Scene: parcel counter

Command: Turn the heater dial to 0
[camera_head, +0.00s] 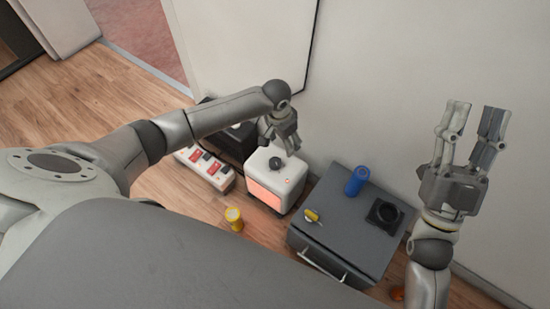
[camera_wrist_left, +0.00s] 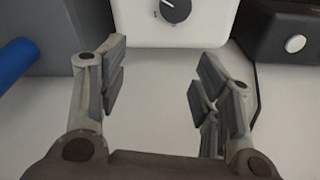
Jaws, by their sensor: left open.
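The white heater (camera_head: 284,189) stands on the floor against the wall, its front panel glowing orange. Its black dial (camera_head: 275,163) is on the top face, and a pale pointer line shows on the dial (camera_wrist_left: 177,10) in the left wrist view, cut off by the upper edge. My left gripper (camera_head: 284,140) is just above and behind the dial, apart from it. In the left wrist view my left gripper (camera_wrist_left: 157,82) is open and empty, with the heater (camera_wrist_left: 205,30) beyond its fingertips. My right gripper (camera_head: 477,112) is raised at the right, open and empty.
A grey cabinet (camera_head: 330,232) right of the heater bears a blue cylinder (camera_head: 357,181), a black square holder (camera_head: 385,214) and a small yellow item (camera_head: 312,216). A yellow can (camera_head: 234,220) stands in front.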

